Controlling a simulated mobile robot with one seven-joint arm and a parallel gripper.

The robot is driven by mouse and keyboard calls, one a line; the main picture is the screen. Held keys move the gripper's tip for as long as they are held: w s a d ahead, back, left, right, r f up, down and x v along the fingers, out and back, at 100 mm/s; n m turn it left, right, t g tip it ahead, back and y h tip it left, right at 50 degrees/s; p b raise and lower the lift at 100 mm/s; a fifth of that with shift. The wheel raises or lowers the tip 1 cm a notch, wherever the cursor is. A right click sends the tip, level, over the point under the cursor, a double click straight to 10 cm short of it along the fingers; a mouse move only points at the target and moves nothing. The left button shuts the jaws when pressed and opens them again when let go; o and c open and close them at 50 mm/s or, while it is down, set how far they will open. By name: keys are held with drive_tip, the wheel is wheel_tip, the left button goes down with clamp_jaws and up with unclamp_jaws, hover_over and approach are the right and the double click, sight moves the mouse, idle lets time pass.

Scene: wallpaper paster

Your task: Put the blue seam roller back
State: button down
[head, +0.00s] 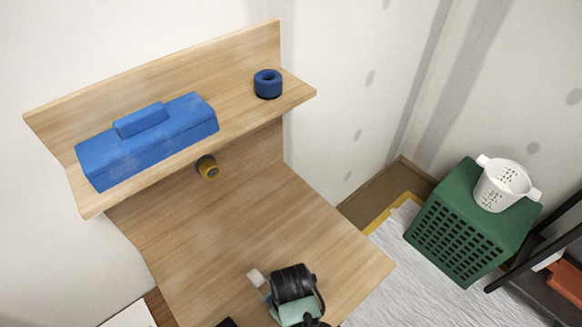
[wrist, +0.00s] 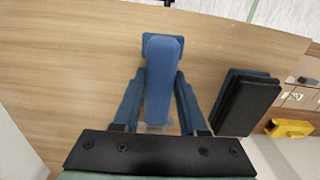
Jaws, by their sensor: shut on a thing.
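In the wrist view my gripper (wrist: 158,85) is shut on the blue seam roller (wrist: 163,55). Its long blue body lies between the two blue fingers, with a wider block-like end beyond the fingertips. Wood surface shows behind it. In the head view my wrist (head: 292,284) is low over the front of the wooden worktop (head: 230,235); the fingers and the roller cannot be made out clearly there.
On the wooden shelf (head: 236,121) stand a long blue box (head: 150,145) and a blue ring-shaped holder (head: 268,84). A yellow-and-dark round thing (head: 207,167) is below the shelf. Dark blocks (wrist: 246,100) lie right in the wrist view. A green crate (head: 460,225) bears a white cup (head: 503,186).

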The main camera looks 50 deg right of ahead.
drive_tip(key=shift+f, duration=0.4)
drive_tip(key=shift+f, duration=0.3)
drive_tip(key=shift+c, duration=2.2)
unclamp_jaws()
drive_tip(key=shift+f+b, duration=0.1)
drive_tip(key=shift+b, duration=0.45)
wheel_tip(320, 180, up, 13)
drive_tip(key=shift+d+r+p, duration=0.2)
drive_tip(key=shift+p, duration=0.2)
drive_tip(key=shift+w, duration=0.15)
